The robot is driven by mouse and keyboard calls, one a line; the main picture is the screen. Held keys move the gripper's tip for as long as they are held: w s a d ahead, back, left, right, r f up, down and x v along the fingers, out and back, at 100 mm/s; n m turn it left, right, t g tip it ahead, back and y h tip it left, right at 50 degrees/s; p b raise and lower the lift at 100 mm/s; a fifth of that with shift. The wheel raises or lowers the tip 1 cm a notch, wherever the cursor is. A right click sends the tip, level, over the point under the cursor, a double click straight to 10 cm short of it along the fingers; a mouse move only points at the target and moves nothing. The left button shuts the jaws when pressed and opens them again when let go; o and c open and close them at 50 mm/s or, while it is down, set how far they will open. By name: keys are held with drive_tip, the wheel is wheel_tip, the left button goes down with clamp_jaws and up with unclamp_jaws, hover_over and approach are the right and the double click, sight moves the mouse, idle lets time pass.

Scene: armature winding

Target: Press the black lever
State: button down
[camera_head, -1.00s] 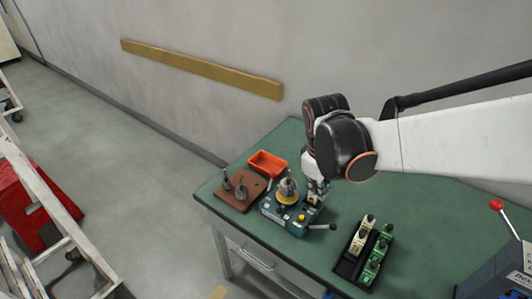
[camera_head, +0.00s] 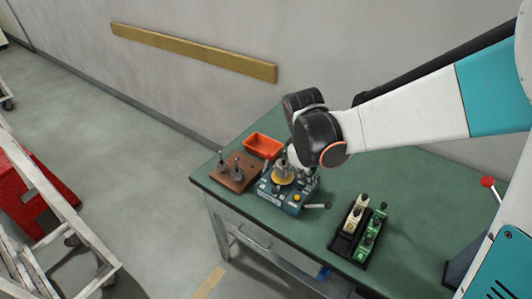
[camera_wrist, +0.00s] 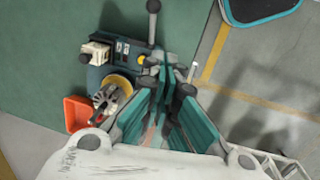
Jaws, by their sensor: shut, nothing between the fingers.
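The winding machine (camera_head: 282,193) is a teal box with a yellow-ringed armature on top, on the green table. Its black lever (camera_head: 317,206) sticks out to the right, with a dark knob at its end. In the wrist view the lever (camera_wrist: 152,26) stands at the top centre, beyond the fingertips and apart from them. My gripper (camera_wrist: 166,66) is shut and empty, beside the machine (camera_wrist: 120,52) in that picture. In the head view my wrist is over the machine's back right side, and the fingers are mostly hidden.
An orange-red tray (camera_head: 263,146) and a brown board (camera_head: 233,179) with metal parts lie left of the machine. A black holder (camera_head: 345,244) with green and cream parts stands to the right. A red-knobbed handle (camera_head: 488,183) is at far right. Bare table (camera_head: 410,180) lies between.

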drive_tip(key=b, duration=0.2)
approach(316, 206)
drive_tip(key=a+f, duration=0.1)
drive_tip(key=a, duration=0.1)
drive_tip(key=d+f+b, duration=0.1)
drive_tip(key=d+f, duration=0.1)
drive_tip(key=d, duration=0.1)
drive_tip(key=shift+s+f, duration=0.1)
drive_tip(key=shift+f, duration=0.1)
drive_tip(key=shift+d, duration=0.15)
